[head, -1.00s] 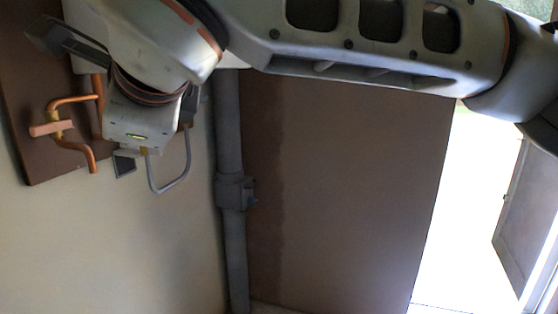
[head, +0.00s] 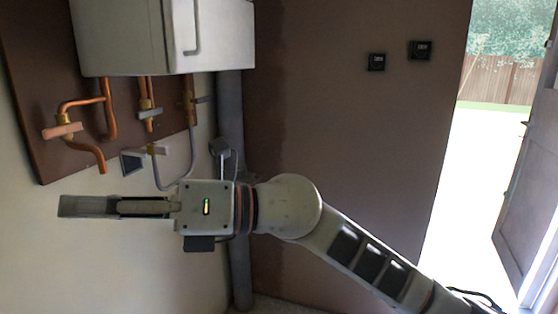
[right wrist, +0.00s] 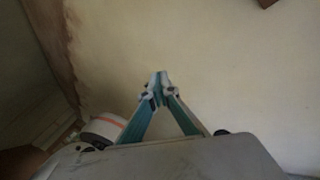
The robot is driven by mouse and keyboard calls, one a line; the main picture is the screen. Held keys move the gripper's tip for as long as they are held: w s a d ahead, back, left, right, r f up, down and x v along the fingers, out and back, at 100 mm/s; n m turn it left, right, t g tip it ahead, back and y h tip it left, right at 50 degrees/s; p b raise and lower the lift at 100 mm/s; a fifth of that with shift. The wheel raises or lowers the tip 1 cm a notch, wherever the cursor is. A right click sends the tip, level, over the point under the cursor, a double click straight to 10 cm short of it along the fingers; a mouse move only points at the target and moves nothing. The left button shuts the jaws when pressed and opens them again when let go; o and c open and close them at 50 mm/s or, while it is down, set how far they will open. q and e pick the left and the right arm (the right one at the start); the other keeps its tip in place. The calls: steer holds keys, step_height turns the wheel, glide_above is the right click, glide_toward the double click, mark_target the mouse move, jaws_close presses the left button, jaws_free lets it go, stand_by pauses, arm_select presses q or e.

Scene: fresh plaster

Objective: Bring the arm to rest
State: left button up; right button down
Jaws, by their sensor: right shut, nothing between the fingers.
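My right arm reaches in from the lower right in the head view. Its gripper (head: 75,206) points left, in front of the pale wall and below the copper pipes. The right wrist view shows the same gripper (right wrist: 161,78) with its fingertips together and nothing between them. Bare plaster lies beyond the fingertips in that view. My left arm and left gripper are in neither view.
A white boiler cabinet (head: 125,40) hangs on a brown board (head: 35,100). Copper pipes with valves (head: 62,130) stick out below it. A grey vertical pipe (head: 230,110) stands in the corner. Two dark switches (head: 376,62) sit on the brown wall. An open door (head: 525,200) is at right.

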steer(key=w+d+f+m+t+y+p, duration=0.1)
steer(key=w+d+f+m+t+y, duration=0.4)
steer(key=w+d+m+t, duration=0.95)
steer(key=w+d+f+m+t+h, duration=0.1)
steer(key=d+f+m+t+h, duration=0.35)
steer(key=f+m, duration=0.5)
steer(key=w+d+f+m+t+h, duration=0.2)
steer(key=d+f+m+t+h, duration=0.3)
steer(key=f+m, duration=0.45)
steer(key=s+d+f+m+g+h+p, duration=0.1)
steer(key=s+d+f+m+h, duration=0.15)
steer(key=f, duration=0.45)
steer(key=s+d+f+m+g+h, duration=0.1)
steer(key=s+d+f+m+h, duration=0.2)
steer(key=f, duration=0.4)
steer(key=s+d+f+m+g+h+p, duration=0.1)
steer(key=s+d+f+m+h, duration=0.15)
steer(key=d+f+h, duration=0.35)
steer(key=s+d+f+m+g, duration=0.2)
steer(key=s+d+f, duration=0.1)
steer(key=s+f, duration=0.4)
steer(key=s+d+f+m+g, duration=0.2)
steer(key=s+d+f+g, duration=0.1)
steer(key=s+f, duration=0.5)
steer(key=shift+d+f, duration=0.35)
steer(key=shift+d, duration=0.4)
